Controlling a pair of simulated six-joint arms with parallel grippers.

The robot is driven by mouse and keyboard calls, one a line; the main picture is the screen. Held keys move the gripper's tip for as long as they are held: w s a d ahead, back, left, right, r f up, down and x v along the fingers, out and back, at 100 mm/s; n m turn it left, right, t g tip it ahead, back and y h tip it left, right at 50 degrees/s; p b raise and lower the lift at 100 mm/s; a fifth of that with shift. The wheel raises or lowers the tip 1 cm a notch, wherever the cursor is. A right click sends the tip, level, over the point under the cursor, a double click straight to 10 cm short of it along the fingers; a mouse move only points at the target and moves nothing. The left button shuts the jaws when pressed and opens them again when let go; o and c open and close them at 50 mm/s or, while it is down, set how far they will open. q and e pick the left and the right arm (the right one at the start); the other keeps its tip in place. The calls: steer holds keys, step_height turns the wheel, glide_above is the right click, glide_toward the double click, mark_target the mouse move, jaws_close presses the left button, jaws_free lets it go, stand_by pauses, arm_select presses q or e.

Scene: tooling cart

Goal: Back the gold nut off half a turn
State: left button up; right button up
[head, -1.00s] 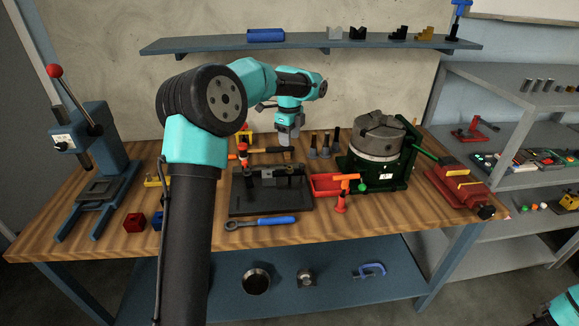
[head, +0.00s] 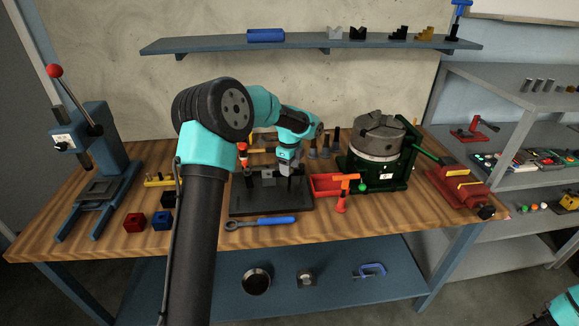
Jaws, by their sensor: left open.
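I cannot pick out a gold nut with certainty; it is too small or hidden. A black fixture plate (head: 270,205) with grey and black blocks standing on it lies in the middle of the bench. My left gripper (head: 287,171) is over the back of this fixture, pointing down, with its jaws open. Its fingertips are small, and I see nothing held between them. I cannot tell whether they touch the fixture. My right gripper is not in view; only a teal part of my right arm shows at the bottom right corner.
A blue-handled wrench (head: 262,222) lies in front of the fixture. To its right are a red bin (head: 325,185), an orange clamp (head: 342,190) and a chuck (head: 378,138) on a green base. A blue arbor press (head: 95,165) stands left. The front bench strip is mostly clear.

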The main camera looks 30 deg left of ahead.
arm_select(q)
steer(key=shift+c, duration=0.5)
steer(key=c, duration=0.8)
steer(key=shift+n, duration=0.4)
steer(key=n, duration=0.3)
steer(key=shift+n, duration=0.3)
steer(key=n, duration=0.3)
steer(key=shift+n, duration=0.3)
steer(key=n, duration=0.3)
steer(key=shift+n, duration=2.2)
